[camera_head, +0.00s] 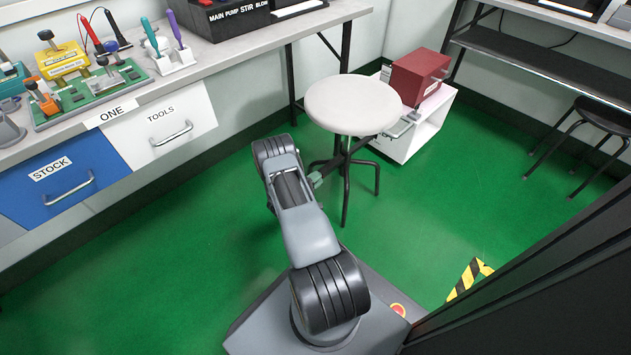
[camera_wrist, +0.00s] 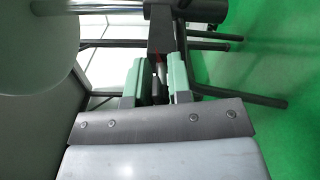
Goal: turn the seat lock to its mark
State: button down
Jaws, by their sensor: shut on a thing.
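The stool has a round pale seat (camera_head: 353,104) on a dark post and legs. In the wrist view the seat's underside (camera_wrist: 35,45) fills the upper left. The seat lock (camera_wrist: 161,36) is a dark lever by the post under the seat. My gripper (camera_head: 316,179) is low beside the stool, under the seat's left edge. In the wrist view, the green fingers of my gripper (camera_wrist: 158,72) are shut on the lock's near end, one on each side. A small reddish spot shows between the fingers. I cannot make out the mark.
A white cart (camera_head: 420,135) with a red box (camera_head: 418,75) stands just behind the stool. The workbench (camera_head: 235,60) with testers and drawers runs along the left. A black stool (camera_head: 603,115) is at the right.

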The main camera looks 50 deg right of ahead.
jog(key=shift+d+m+b, duration=0.1)
jog(key=shift+m+b, duration=0.25)
jog(key=shift+m, duration=0.75)
jog(key=c, duration=1.2)
grip_release()
jog(key=a+p, duration=0.1)
jog(key=a, duration=0.3)
jog(key=a+p, duration=0.1)
jog(key=a, duration=0.4)
jog(key=w+a+p, duration=0.1)
jog(key=a+p, duration=0.1)
jog(key=a, duration=0.3)
